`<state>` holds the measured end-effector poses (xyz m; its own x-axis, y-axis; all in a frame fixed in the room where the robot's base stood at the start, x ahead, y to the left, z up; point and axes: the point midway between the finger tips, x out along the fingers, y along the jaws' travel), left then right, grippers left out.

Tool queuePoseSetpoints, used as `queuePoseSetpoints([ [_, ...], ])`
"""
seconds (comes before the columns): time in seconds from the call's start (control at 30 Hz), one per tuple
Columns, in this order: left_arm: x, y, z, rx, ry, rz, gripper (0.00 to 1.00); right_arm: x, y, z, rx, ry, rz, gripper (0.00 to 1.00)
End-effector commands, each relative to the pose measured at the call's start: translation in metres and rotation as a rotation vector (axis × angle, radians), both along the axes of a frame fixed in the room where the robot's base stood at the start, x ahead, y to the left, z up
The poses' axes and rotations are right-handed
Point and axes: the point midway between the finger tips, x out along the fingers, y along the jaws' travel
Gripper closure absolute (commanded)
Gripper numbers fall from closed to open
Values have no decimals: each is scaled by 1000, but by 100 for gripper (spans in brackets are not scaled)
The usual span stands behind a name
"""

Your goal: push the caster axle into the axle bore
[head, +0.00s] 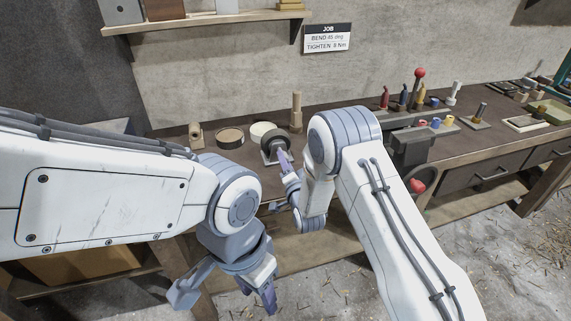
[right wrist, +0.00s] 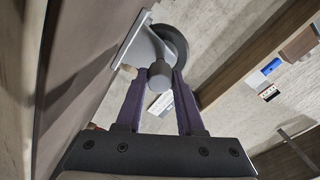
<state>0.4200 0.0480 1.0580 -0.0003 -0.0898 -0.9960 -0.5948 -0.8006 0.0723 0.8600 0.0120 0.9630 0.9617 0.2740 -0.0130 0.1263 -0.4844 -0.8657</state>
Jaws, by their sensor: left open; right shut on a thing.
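The caster (head: 273,145), a dark wheel in a pale bracket, stands on the bench. Its wheel (right wrist: 174,42) and bracket plate (right wrist: 146,48) show at the top of the right wrist view. My right gripper (head: 284,160) is at the caster's front. In the right wrist view, its purple fingers (right wrist: 160,82) are shut on the caster axle (right wrist: 159,74), a grey pin with a rounded end, close to the bracket. The axle bore is hidden, so I cannot tell whether the axle is in it. My left gripper (head: 225,292) is open and empty, low in front of the bench.
A bored wooden block (head: 196,135), a round brown dish (head: 229,138), a cream disc (head: 262,131) and a wooden post (head: 296,112) stand around the caster. A grey vise (head: 410,150) and a tool rack (head: 424,122) are to the right. A shelf (head: 215,18) hangs above.

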Motion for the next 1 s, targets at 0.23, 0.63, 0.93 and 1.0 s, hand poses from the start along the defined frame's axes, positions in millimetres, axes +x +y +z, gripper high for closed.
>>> queuePoseSetpoints([
  [0.23, 0, 0, -4, 0, 0, 0, 50, 6, 2, 0, 0, -1, 1, 100],
  [0.63, 0, 0, -9, 0, 0, 0, 50, 16, 4, 0, 0, -1, 0, 100],
  [0.93, 0, 0, -13, 0, 0, 0, 50, 23, 6, 0, 0, -1, 0, 100],
  [1.0, 0, 0, -14, 0, 0, 0, 50, 25, 7, 0, 0, -1, 0, 100],
])
